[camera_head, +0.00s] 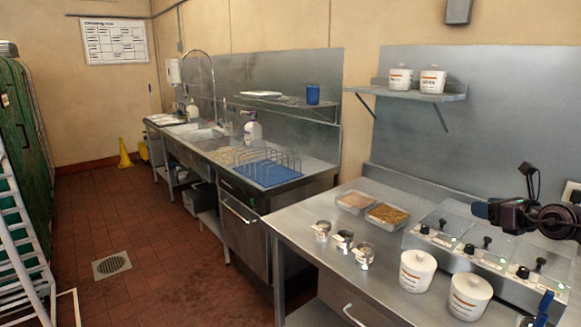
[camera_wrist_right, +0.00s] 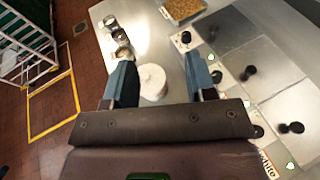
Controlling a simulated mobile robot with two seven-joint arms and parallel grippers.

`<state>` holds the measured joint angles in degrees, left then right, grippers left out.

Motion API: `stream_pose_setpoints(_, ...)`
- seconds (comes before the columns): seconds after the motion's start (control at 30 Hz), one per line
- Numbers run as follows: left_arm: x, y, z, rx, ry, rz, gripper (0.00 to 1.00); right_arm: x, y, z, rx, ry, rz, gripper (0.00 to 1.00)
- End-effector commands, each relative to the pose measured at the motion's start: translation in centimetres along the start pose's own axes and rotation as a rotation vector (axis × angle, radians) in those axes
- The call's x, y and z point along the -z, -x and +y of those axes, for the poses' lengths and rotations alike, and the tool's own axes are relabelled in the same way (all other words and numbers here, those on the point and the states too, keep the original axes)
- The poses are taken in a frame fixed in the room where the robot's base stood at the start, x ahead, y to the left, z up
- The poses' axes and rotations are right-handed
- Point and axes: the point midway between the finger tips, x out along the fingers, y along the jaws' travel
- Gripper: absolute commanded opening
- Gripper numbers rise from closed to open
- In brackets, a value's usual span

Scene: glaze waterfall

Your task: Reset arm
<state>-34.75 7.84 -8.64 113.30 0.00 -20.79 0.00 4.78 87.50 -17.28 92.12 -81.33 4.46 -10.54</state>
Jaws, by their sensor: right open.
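My left gripper is not in view.
The steel counter holds two white canisters (camera_head: 417,271) (camera_head: 468,296), several small metal cups (camera_head: 344,240), two food trays (camera_head: 387,215) and a lidded steel unit with black knobs (camera_head: 470,250). A shelf (camera_head: 420,95) carries two pots.

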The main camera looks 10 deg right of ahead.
Motion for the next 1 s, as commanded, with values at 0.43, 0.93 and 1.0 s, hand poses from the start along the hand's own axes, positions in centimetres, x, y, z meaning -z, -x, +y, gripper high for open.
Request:
stream_pose_setpoints(0.43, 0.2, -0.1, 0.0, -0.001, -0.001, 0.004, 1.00, 8.9, -0.5, 9.7, -0.089, -0.655, -0.235, 0.51)
stream_pose_setpoints(0.93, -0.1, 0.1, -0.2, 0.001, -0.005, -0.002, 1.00, 21.5, 6.0, 17.9, 0.282, -1.747, -0.478, 0.51)
stream_pose_setpoints(1.0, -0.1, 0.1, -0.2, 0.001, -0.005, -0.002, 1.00, 23.4, 7.4, 19.1, 0.378, -1.885, -0.489, 0.51)
